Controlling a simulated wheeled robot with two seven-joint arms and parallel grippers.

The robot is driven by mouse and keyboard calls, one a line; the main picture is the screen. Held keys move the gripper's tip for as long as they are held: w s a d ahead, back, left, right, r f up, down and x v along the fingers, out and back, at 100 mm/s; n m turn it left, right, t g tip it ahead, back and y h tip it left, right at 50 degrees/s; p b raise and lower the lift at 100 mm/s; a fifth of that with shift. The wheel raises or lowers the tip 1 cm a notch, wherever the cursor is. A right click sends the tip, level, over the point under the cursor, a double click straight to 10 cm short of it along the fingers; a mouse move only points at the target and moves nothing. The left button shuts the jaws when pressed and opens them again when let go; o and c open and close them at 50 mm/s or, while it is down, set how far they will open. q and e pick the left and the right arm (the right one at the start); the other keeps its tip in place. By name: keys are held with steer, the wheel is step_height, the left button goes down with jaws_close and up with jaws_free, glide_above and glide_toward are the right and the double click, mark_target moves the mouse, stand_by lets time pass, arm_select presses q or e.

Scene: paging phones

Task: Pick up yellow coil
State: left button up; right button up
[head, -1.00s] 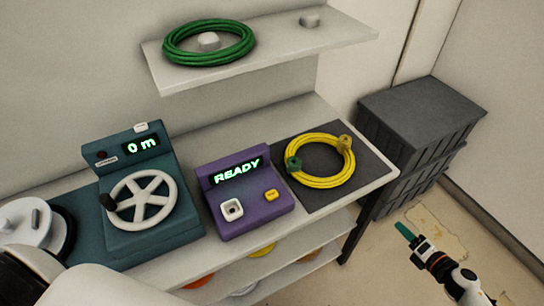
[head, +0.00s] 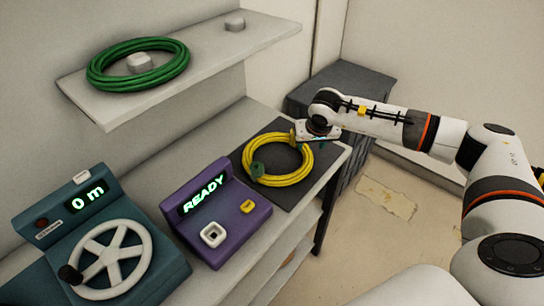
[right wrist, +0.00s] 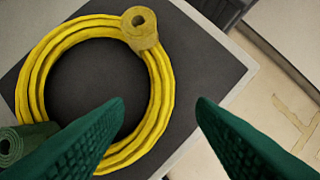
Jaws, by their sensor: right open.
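The yellow coil (head: 290,179) lies flat on a dark mat (head: 293,203) at the right end of the bench. In the right wrist view the coil (right wrist: 28,82) shows a yellow end (right wrist: 141,32) at its top and a green end (right wrist: 18,144) at lower left. My right gripper (head: 317,137) is above the coil's far right side, beside the yellow end. Its green fingers (right wrist: 160,103) are spread open with nothing between them; the left finger overlaps the coil in the picture. My left gripper is not in view.
A purple READY box (head: 232,222) and a teal machine with a handwheel (head: 100,265) stand left of the mat. A green coil (head: 115,78) sits on the shelf (head: 215,62) above. Dark crates (head: 345,85) stand behind the bench's right end.

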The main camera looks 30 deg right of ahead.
mark_target(307, 152)
steer(key=shift+x, duration=1.1)
steer(key=x, duration=0.2)
steer(key=p+x, duration=0.1)
steer(key=x, duration=0.2)
steer(key=shift+w+d+r, duration=0.1)
steer(key=shift+w, duration=0.1)
steer(key=shift+c, duration=0.3)
steer(key=shift+r, duration=0.15)
jaws_close()
